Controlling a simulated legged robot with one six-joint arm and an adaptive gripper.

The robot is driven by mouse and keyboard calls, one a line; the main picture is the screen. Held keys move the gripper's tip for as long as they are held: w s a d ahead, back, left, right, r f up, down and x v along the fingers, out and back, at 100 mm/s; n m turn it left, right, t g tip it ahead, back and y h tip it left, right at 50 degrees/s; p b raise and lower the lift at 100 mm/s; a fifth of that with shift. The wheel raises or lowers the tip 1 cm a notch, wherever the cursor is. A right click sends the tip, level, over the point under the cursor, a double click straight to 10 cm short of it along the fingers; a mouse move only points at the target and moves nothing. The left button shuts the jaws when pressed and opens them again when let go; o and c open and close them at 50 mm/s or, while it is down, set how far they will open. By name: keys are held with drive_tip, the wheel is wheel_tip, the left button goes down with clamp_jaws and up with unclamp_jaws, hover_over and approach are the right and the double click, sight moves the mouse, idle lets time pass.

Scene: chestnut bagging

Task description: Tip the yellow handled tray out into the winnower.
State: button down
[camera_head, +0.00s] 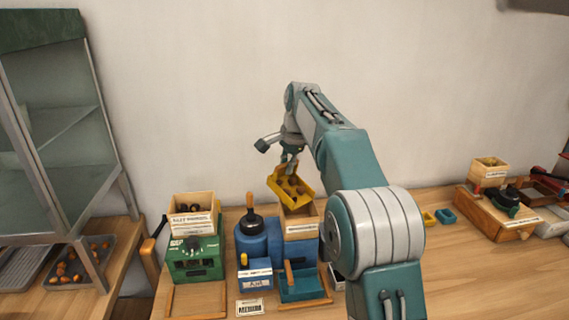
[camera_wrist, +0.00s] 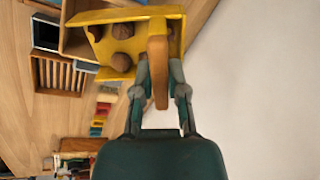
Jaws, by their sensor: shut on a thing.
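The yellow tray (camera_head: 275,185) is in the air, held by my gripper (camera_head: 290,163), with several brown chestnuts inside. In the head view it looks tilted, its inner side toward the camera. In the wrist view my gripper (camera_wrist: 160,75) is shut on the tray's wooden handle (camera_wrist: 157,48), and the yellow tray (camera_wrist: 112,15) shows chestnuts still in it. Just below the tray stands a blue machine (camera_head: 290,254) with an open wooden hopper (camera_head: 300,228) on top. It may be the winnower, but its label is too small to read.
A green machine (camera_head: 196,262) with a wooden box (camera_head: 193,212) on top stands to the left. A blue canister (camera_head: 250,238) with an upright handle is beside the hopper. A crate (camera_head: 76,264) of chestnuts is at far left. Bare table (camera_head: 462,262) lies to the right.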

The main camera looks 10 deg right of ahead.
drive_tip(key=shift+s+d+r+t+y, duration=0.4)
drive_tip(key=shift+s+d+t, duration=0.05)
drive_tip(key=shift+s+t, duration=0.25)
drive_tip(key=shift+s+d+r+t+y, duration=0.35)
drive_tip(key=shift+s+d+t+y, duration=0.1)
drive_tip(key=shift+s+t, duration=0.25)
drive_tip(key=shift+s+d+r+t+y, duration=0.15)
drive_tip(key=shift+s+d+t+y, duration=0.25)
drive_tip(key=shift+s+t, duration=0.25)
drive_tip(key=shift+s+d+r+t+y, duration=0.1)
drive_tip(key=shift+s+d+t+y, duration=0.2)
drive_tip(key=shift+s+t+y, duration=0.35)
drive_tip(key=shift+w, duration=0.2)
